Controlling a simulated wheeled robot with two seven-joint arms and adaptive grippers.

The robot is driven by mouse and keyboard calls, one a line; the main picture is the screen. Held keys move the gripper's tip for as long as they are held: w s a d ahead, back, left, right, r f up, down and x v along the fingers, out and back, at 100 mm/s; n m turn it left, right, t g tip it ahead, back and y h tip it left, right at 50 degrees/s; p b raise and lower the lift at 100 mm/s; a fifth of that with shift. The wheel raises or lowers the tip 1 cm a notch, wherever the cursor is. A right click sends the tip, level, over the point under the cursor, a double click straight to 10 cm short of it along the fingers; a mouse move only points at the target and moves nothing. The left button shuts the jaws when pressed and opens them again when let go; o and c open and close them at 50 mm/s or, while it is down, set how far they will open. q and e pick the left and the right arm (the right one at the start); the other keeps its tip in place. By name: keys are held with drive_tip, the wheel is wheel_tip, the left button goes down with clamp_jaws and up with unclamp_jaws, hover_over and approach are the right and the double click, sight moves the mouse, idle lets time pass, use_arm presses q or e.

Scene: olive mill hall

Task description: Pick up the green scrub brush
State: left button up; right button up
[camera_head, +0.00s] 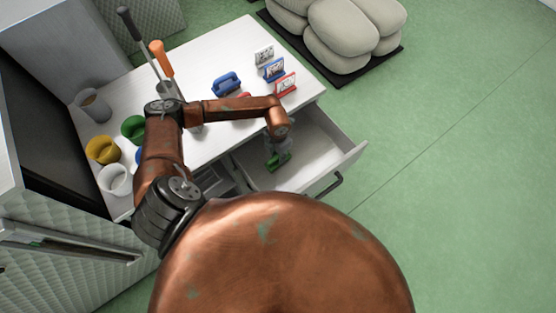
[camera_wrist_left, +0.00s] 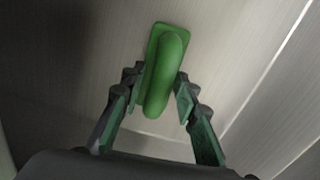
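The green scrub brush (camera_head: 279,163) lies in the open drawer (camera_head: 318,165) of the white counter. In the left wrist view the brush (camera_wrist_left: 167,65) shows its long rounded handle on a flat green base. My left gripper (camera_wrist_left: 157,92) reaches down into the drawer with its two fingers on either side of the brush's near end. The fingers are apart, and a gap shows on the right side of the handle. The left finger is close to the brush; I cannot tell whether it touches. In the head view the left gripper (camera_head: 277,149) is just above the brush. My right gripper is not in view.
On the white counter (camera_head: 225,60) stand a blue brush (camera_head: 227,83), several small picture cards, and cups including a yellow one (camera_head: 103,150) and a green one (camera_head: 133,128). Grey sacks (camera_head: 340,35) lie on a dark mat. Green floor is free at right.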

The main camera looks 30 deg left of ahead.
use_arm(q)
clamp_jaws()
drive_tip(key=shift+r, duration=0.15)
wheel_tip(320, 180, up, 10)
drive_tip(key=p, duration=0.6)
drive_tip(key=shift+p, duration=0.3)
drive_tip(key=shift+c, duration=1.5)
unclamp_jaws()
clamp_jaws()
